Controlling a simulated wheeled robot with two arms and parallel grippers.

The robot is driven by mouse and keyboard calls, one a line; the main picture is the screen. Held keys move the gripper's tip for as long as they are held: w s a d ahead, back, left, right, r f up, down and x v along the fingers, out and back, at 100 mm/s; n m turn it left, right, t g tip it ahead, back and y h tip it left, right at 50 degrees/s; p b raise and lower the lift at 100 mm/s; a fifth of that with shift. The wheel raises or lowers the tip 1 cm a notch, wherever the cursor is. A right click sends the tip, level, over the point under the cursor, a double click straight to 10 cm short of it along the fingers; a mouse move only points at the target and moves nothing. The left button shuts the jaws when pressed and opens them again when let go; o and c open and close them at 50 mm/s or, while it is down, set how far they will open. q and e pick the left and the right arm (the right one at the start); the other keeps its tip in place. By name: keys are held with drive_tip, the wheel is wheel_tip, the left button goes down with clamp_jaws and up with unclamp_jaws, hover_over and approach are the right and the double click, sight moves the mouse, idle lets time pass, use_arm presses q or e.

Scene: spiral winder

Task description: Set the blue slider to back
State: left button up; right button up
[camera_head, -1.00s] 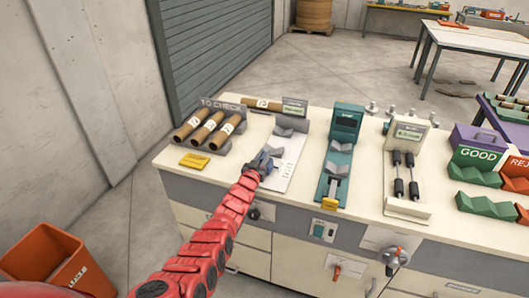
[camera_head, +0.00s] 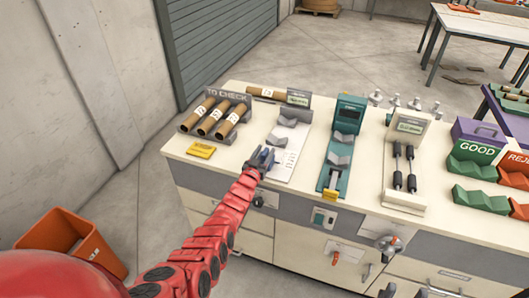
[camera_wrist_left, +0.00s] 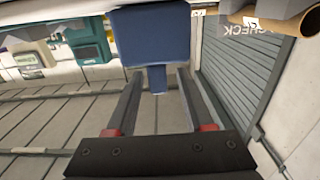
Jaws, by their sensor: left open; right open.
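The blue slider (camera_wrist_left: 152,38) shows large in the left wrist view as a blue block with a narrow stem below it. It stands at the tips of my left gripper (camera_wrist_left: 157,72), with the stem between the two open fingers. I cannot tell whether the fingers touch it. In the head view, my left gripper (camera_head: 258,162) is at the front left of a white marked plate (camera_head: 283,165) on the bench. The slider is small there and partly merged with the fingers.
A grey rack marked TO CHECK (camera_head: 241,98) holds cardboard tubes left of the plate, with a yellow block (camera_head: 201,150) before it. A teal device (camera_head: 349,115) and a roller stand (camera_head: 404,205) are to the right. An orange bin (camera_head: 60,232) is on the floor.

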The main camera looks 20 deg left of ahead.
use_arm(q)
drive_tip(key=s+p, duration=0.9)
drive_tip(key=s, duration=0.8)
drive_tip(key=shift+s+a, duration=0.2)
drive_tip(key=shift+a, duration=0.1)
